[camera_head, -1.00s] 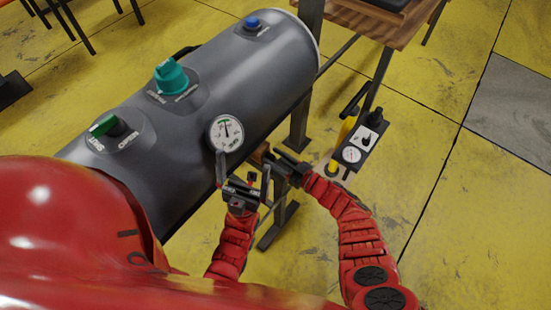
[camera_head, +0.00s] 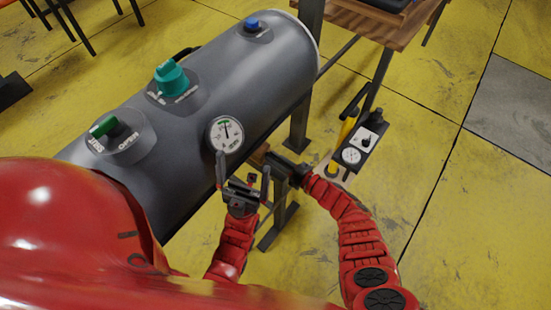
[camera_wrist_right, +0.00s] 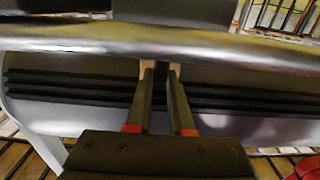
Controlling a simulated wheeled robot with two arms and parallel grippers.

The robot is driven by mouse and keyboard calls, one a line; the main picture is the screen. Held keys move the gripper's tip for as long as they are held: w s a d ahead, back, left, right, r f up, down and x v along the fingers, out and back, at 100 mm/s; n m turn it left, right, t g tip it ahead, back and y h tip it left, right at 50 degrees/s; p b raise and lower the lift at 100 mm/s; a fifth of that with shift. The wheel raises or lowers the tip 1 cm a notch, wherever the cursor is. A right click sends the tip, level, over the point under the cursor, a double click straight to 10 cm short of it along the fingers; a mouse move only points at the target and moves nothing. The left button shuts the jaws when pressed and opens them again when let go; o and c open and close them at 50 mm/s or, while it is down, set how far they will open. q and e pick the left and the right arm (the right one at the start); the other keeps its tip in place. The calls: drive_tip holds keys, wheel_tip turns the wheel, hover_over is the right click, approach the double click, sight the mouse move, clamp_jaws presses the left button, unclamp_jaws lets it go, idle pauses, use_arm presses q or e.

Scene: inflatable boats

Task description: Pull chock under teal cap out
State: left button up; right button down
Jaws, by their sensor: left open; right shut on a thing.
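The teal cap (camera_head: 171,77) sits on top of the grey cylinder (camera_head: 250,90), between a green cap (camera_head: 104,126) and a blue cap (camera_head: 252,23). A brown wooden piece, seemingly the chock (camera_head: 259,154), shows under the cylinder's near side, below the gauge, mostly hidden. My right gripper (camera_head: 272,160) reaches to it and is shut on it. In the right wrist view its fingers (camera_wrist_right: 161,90) point under the cylinder, with a narrow dark piece between the tips. My left gripper (camera_head: 243,176) is open and empty, just left of the right one, near the cylinder's side.
A round gauge (camera_head: 226,134) is on the cylinder's near side. A dark stand leg (camera_head: 275,225) is below the grippers. A black device with a dial (camera_head: 360,143) stands to the right. A wooden table (camera_head: 372,20) is at the back. Yellow floor is clear at right.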

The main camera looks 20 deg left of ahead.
idle(0.8)
drive_tip(key=p+v, duration=0.2)
drive_tip(key=v, duration=0.3)
drive_tip(key=shift+s+d, duration=0.1)
drive_tip(key=shift+d, duration=0.1)
drive_tip(key=shift+f, duration=0.1)
drive_tip(key=c, duration=0.8)
unclamp_jaws()
drive_tip(key=v, duration=1.7)
drive_tip(key=shift+d+p, duration=0.2)
drive_tip(key=shift+p, duration=0.15)
